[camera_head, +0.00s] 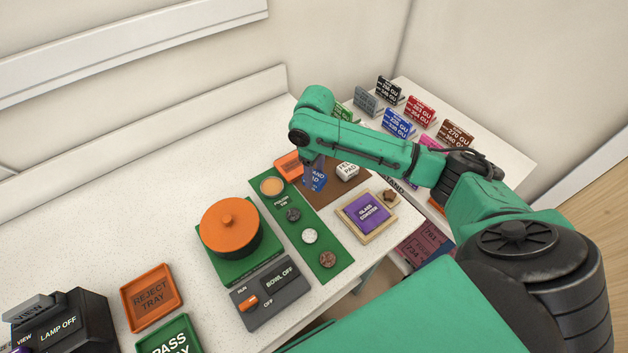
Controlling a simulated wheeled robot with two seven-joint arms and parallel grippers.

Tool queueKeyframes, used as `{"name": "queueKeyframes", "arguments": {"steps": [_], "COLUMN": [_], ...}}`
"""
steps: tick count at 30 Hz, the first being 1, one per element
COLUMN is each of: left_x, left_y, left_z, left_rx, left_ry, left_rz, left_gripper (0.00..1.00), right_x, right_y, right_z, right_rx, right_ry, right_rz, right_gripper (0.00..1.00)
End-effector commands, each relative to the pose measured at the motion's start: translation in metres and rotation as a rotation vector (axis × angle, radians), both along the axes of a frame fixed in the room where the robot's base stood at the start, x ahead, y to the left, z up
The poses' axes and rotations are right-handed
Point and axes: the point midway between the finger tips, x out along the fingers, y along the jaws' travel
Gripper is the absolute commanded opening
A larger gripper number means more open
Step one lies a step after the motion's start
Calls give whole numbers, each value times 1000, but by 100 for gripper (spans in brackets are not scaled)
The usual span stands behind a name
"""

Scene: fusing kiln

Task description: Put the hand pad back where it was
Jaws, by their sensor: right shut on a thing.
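The blue hand pad (315,179) is at the brown mat (322,200), between an orange block and the white felt pad (347,171). My right gripper (314,164) reaches down from above and is shut on the hand pad. My arm hides part of the mat and the gripper's fingers are small and partly hidden, so I cannot tell whether the pad touches the mat. My left gripper is not in view.
The orange block (289,165) is close on the left. A green strip (297,221) with several small round items lies nearby. A wooden-framed purple glass coaster (366,213) is to the right. An orange-lidded bowl (230,228) stands left. Sign cards (398,123) stand behind my arm.

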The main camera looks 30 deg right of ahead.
Motion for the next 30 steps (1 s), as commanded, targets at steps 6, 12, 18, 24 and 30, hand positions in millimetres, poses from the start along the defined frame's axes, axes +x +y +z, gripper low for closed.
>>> {"name": "queueKeyframes", "arguments": {"steps": [6, 12, 18, 24, 30], "left_x": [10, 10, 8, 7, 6], "left_y": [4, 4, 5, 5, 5], "left_z": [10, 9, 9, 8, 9], "left_rx": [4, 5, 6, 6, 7], "left_ry": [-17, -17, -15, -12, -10], "left_rz": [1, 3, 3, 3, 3], "left_gripper": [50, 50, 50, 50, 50], "right_x": [-1, 0, 0, 0, 0], "right_y": [0, 0, 0, 0, 0], "right_z": [-39, -48, -50, -50, -47], "right_rx": [-2, -1, -1, 0, -1], "right_ry": [3, -2, -2, -1, -2], "right_rz": [-1, 0, 0, 0, 0], "right_gripper": [3, 3, 63, 85, 85]}}
